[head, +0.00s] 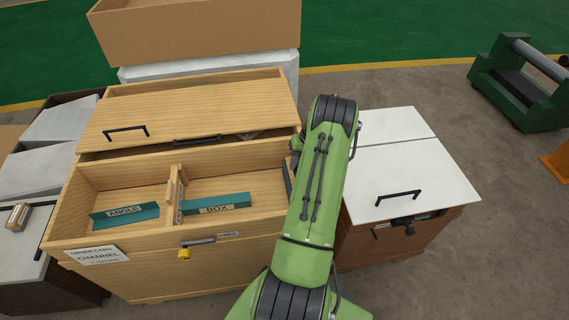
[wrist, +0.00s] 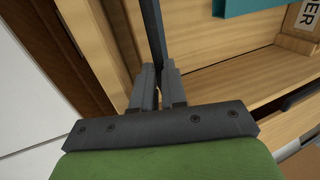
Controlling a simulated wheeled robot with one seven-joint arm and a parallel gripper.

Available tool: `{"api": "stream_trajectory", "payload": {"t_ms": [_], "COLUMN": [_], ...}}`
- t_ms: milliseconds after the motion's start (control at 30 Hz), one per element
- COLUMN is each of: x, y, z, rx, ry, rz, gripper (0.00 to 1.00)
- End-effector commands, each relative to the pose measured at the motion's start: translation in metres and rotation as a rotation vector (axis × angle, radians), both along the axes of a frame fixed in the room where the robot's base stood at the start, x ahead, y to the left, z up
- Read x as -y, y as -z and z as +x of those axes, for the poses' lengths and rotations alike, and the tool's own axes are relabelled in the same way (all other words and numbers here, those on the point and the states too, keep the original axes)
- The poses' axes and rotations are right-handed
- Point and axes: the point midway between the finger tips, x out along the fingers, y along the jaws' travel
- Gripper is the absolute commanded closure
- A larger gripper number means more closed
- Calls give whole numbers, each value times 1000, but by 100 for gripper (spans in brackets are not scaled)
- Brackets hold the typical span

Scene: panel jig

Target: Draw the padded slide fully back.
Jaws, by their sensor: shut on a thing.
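A dark, flat bar (head: 287,180) runs along the right inner side of the wooden jig box (head: 150,270). It also shows in the wrist view (wrist: 152,35), rising from between my jaws. I take it to be part of the padded slide, but no pad can be made out. My gripper (wrist: 158,78) is shut on this bar at the wooden wall. In the head view my green arm covers the box's right end and most of the gripper.
Teal pieces lie in the ANGLE (head: 124,213) and BOX (head: 216,205) compartments, with a wooden divider (head: 175,190) between. A wooden lid (head: 200,105) with black handles lies behind. A white-topped cabinet (head: 400,170) stands close on the right.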

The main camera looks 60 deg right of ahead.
Motion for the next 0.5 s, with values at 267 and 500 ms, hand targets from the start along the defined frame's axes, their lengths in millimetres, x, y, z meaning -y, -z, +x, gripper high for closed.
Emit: {"api": "stream_trajectory", "payload": {"t_ms": [267, 500], "x": [5, 5], "y": [-1, -1], "z": [-5, -5], "rx": [-5, -6], "ry": [6, 7], "rz": [-11, -10], "gripper": [100, 62]}}
